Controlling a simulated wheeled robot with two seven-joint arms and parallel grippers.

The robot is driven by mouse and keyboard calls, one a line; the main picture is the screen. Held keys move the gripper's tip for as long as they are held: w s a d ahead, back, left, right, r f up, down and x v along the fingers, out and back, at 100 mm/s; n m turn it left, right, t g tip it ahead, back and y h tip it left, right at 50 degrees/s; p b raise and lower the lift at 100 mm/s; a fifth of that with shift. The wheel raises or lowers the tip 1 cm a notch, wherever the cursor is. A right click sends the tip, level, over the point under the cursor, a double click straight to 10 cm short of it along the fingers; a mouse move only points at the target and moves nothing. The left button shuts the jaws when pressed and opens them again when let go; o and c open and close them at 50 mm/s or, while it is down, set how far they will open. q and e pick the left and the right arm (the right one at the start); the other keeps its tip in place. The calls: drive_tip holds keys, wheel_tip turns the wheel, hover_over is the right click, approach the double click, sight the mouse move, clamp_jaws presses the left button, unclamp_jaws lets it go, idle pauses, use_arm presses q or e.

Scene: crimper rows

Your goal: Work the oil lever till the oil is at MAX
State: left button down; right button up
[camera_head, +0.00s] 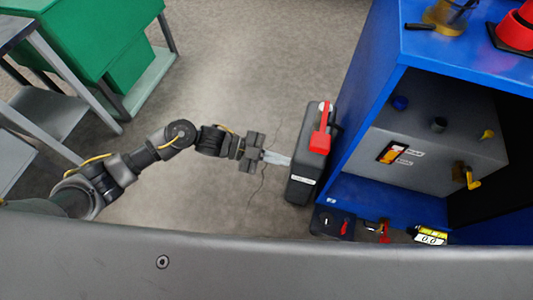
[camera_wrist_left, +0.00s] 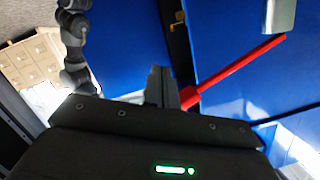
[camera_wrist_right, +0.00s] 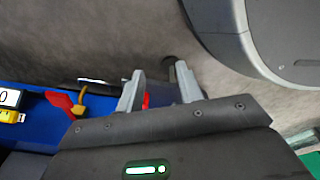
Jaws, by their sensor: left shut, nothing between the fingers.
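My left gripper (camera_head: 275,158) is shut and empty, its tips close to the side of a black case-like unit (camera_head: 303,165) with a red handle (camera_head: 320,130) on it. I cannot tell whether they touch. In the left wrist view its fingers (camera_wrist_left: 168,88) are together beside a long red bar (camera_wrist_left: 238,68). A grey tank (camera_head: 440,120) in the blue cabinet carries a small gauge window (camera_head: 393,151) with amber and red in it. Its two labels and the level are too small to read. A yellow handle (camera_head: 472,178) is on the tank. My right gripper (camera_wrist_right: 160,92) is open.
The blue cabinet (camera_head: 430,65) fills the right side. Small red parts and a yellow display (camera_head: 430,236) lie along its front edge. A green cabinet (camera_head: 85,45) and grey shelves (camera_head: 35,110) stand at left. The floor between is clear.

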use_arm(q)
drive_tip(key=v, duration=0.3)
drive_tip(key=shift+a+r, duration=0.2)
drive_tip(key=shift+a, duration=0.1)
use_arm(e)
drive_tip(key=shift+w+a+r, duration=0.2)
drive_tip(key=shift+w+r, duration=0.15)
drive_tip(key=shift+w, duration=0.15)
drive_tip(key=shift+s, duration=0.1)
